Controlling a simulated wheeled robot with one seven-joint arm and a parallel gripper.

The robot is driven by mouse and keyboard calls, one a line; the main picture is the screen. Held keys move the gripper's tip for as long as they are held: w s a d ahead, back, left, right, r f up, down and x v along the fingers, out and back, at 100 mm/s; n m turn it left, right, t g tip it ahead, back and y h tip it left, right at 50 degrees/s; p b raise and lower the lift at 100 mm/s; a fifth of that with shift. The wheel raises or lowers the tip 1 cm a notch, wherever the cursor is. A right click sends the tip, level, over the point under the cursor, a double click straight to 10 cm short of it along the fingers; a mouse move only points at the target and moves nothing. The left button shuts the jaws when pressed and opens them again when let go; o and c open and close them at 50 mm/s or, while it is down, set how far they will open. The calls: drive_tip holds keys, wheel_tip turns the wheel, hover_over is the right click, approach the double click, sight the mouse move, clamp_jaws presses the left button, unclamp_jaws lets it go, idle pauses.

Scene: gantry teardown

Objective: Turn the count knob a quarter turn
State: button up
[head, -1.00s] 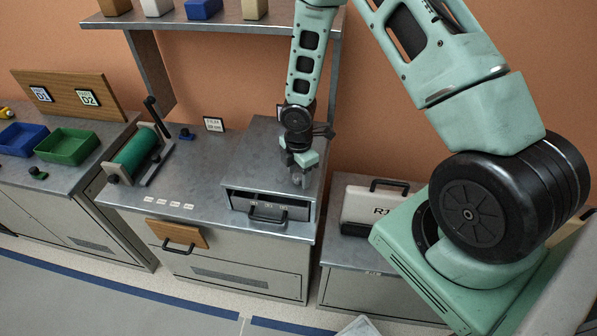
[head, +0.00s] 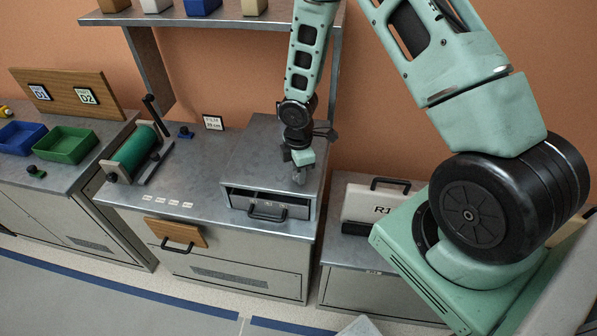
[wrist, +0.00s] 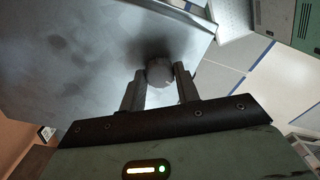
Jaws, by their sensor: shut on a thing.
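The count knob (wrist: 160,71) is a small grey rounded knob on top of the grey metal box (head: 262,150). It sits between the two fingers of my gripper (wrist: 156,82) in the wrist view, and they are shut on it. In the head view my gripper (head: 299,177) points down at the right front of the box top. There the fingers hide the knob, and I cannot read any mark on it.
The box has a drawer with a black handle (head: 267,212). A white R1 case (head: 372,205) stands to its right. A green spool (head: 135,152) is on the bench at the left, with a small blue part (head: 186,133) behind it. A shelf (head: 215,20) is above.

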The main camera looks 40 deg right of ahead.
drive_tip(key=m+b, duration=0.1)
drive_tip(key=m, duration=0.2)
drive_tip(key=shift+m, duration=0.4)
drive_tip(key=m+b, duration=0.2)
drive_tip(key=m, duration=0.1)
drive_tip(key=shift+m, duration=0.3)
drive_tip(key=m+b, duration=0.1)
drive_tip(key=m, duration=0.2)
drive_tip(key=shift+m, duration=0.3)
drive_tip(key=shift+m+b, duration=0.65)
drive_tip(key=shift+m, duration=1.35)
drive_tip(key=o, duration=1)
drive_tip(key=shift+c, duration=0.2)
drive_tip(key=shift+r, duration=0.1)
